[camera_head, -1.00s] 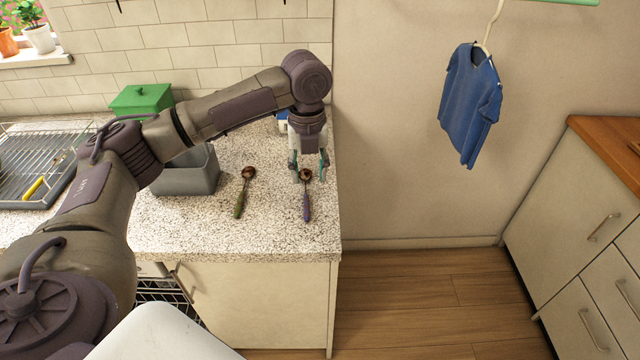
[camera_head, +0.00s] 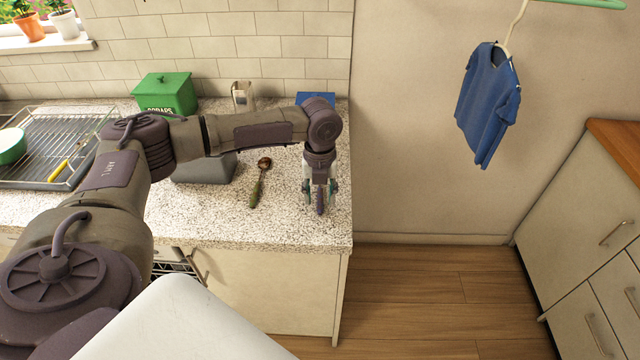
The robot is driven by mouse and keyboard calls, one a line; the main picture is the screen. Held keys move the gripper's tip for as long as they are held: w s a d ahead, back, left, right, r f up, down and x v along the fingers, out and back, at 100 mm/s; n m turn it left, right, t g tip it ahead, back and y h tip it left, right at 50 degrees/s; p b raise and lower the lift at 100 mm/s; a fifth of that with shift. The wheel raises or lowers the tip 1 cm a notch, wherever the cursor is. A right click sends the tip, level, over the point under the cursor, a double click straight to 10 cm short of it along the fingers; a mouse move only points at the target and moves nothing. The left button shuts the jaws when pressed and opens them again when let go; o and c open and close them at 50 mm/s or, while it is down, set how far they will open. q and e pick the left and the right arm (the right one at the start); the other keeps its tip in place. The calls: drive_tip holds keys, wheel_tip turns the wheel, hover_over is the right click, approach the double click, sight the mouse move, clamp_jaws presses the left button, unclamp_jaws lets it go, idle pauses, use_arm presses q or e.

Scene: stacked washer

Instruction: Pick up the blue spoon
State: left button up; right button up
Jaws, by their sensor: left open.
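The spoon with a blue-purple handle (camera_head: 320,205) lies on the speckled counter near its right end. Its bowl is hidden behind my left gripper and wrist. My left gripper (camera_head: 320,196) points down, its fingers open on either side of the handle. Whether the fingers touch it cannot be told. Another spoon with a green handle (camera_head: 257,188) lies to the left, apart from the gripper. My right gripper is out of view.
A grey bin (camera_head: 205,171) stands left of the spoons, partly behind my arm. A green scraps box (camera_head: 165,93), a glass jar (camera_head: 243,96) and a blue item (camera_head: 315,99) stand farther back. A dish rack (camera_head: 50,140) is at the left. The counter ends just right of my gripper.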

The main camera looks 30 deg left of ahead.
use_arm(q)
wheel_tip(320, 180, down, 2)
drive_tip(key=shift+c, duration=0.2)
clamp_jaws()
drive_tip(key=shift+r, duration=0.15)
